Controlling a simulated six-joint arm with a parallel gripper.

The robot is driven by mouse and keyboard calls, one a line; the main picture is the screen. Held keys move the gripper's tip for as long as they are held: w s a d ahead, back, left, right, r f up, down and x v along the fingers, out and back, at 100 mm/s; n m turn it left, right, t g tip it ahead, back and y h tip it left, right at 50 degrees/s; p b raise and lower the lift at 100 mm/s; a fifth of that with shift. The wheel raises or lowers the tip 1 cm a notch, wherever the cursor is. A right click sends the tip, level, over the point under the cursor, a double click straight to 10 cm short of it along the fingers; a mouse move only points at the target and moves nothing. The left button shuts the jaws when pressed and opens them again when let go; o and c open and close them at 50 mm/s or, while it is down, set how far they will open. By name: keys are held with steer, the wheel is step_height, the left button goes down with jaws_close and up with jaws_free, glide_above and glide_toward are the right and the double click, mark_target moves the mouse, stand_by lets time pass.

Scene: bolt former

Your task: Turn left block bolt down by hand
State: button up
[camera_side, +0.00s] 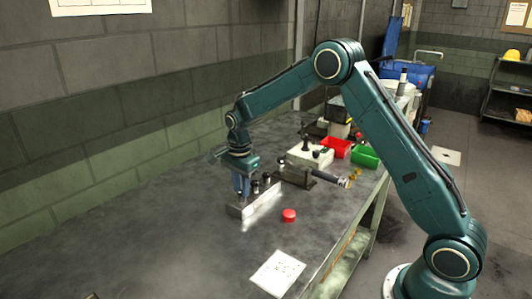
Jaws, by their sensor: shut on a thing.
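A pale metal block (264,207) stands on the bench with its long bright face toward the camera. Dark bolts (256,187) stand up from its top, to the right of my gripper. My gripper (242,193) points straight down over the left end of the block. It is shut on the left block bolt, which the fingers hide almost fully. How deep that bolt sits in the block cannot be seen.
A red round cap (289,215) lies in front of the block. A dark fixture with a rod (325,176) is close on the right. A pale machine block (309,154), a red bin (337,147) and a green bin (364,157) stand behind. A white sheet (277,273) lies near the front edge. The bench's left is clear.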

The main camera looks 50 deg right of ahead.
steer(key=shift+d, duration=0.1)
steer(key=o, duration=0.9)
steer(key=shift+o, duration=0.2)
step_height(320, 180, up, 14)
stand_by(0.4)
steer(key=shift+f, duration=0.1)
